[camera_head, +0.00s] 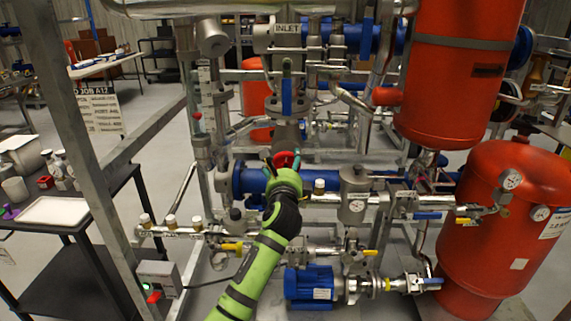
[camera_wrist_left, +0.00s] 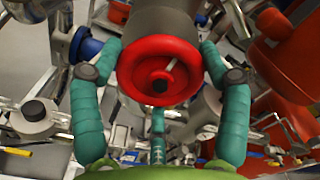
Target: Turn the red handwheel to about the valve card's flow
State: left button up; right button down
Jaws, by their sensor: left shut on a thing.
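The red handwheel (camera_head: 285,159) sits in the middle of the pipework below the INLET label, on the end of a grey valve body. In the left wrist view the handwheel (camera_wrist_left: 141,72) faces the camera, with a dark hub and a pale mark on its face. My left gripper (camera_head: 283,156) is shut on the handwheel, its teal fingers (camera_wrist_left: 162,48) at the left and right of the rim. In the head view the gripper hides part of the wheel. A white printed sign (camera_head: 101,113) stands at left; I cannot tell if it is the valve card. My right gripper is not in view.
Blue pipe (camera_head: 245,181) runs just below the wheel. Red tanks (camera_head: 490,225) stand at right. A blue motor (camera_head: 309,283) sits low in front. A dark table (camera_head: 60,226) with a white tray stands at left, beyond a slanting metal frame post (camera_head: 75,120).

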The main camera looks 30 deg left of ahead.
pick_arm(q)
jog(key=n, duration=0.5)
jog(key=shift+d+f+n, duration=0.1)
jog(key=shift+n, duration=0.2)
jog(key=n, duration=0.5)
jog(key=shift+r, duration=0.2)
jog(key=o, duration=1.1)
jog(key=shift+w, duration=0.15)
jog(key=shift+o, duration=0.2)
